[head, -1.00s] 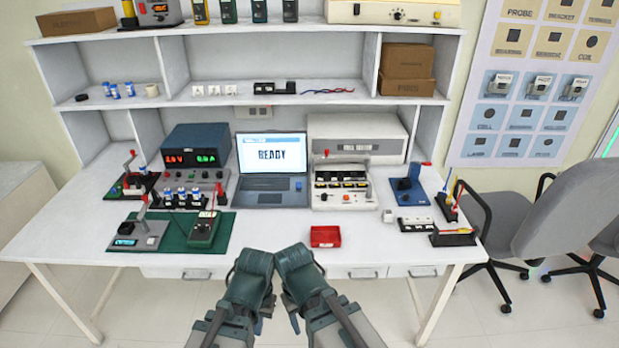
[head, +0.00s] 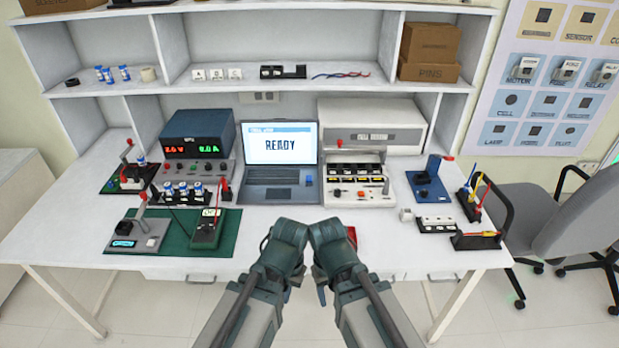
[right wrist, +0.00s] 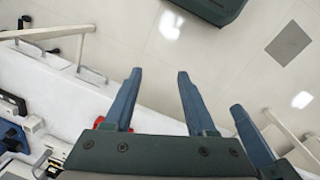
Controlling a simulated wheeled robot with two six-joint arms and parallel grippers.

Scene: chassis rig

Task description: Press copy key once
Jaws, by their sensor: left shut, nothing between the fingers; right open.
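No key labelled copy can be made out. The laptop (head: 278,160) stands open at the table's middle, its screen reading "READY", with a small blue patch right of its keyboard. Right of it is a cream device (head: 358,182) with a row of dark and yellow parts and small red buttons. My left gripper (head: 283,255) is shut and empty at the table's front edge. My right gripper (head: 333,250) is close beside it. In the right wrist view the right gripper (right wrist: 158,75) has its two fingers apart with nothing between them. Both grippers are well in front of the devices.
A red tray (head: 351,236) is mostly hidden behind my right gripper. A green mat (head: 176,240) with a meter (head: 207,228) lies front left. A power supply (head: 195,140) stands left, a blue fixture (head: 428,182) right. Some white table before the laptop is clear.

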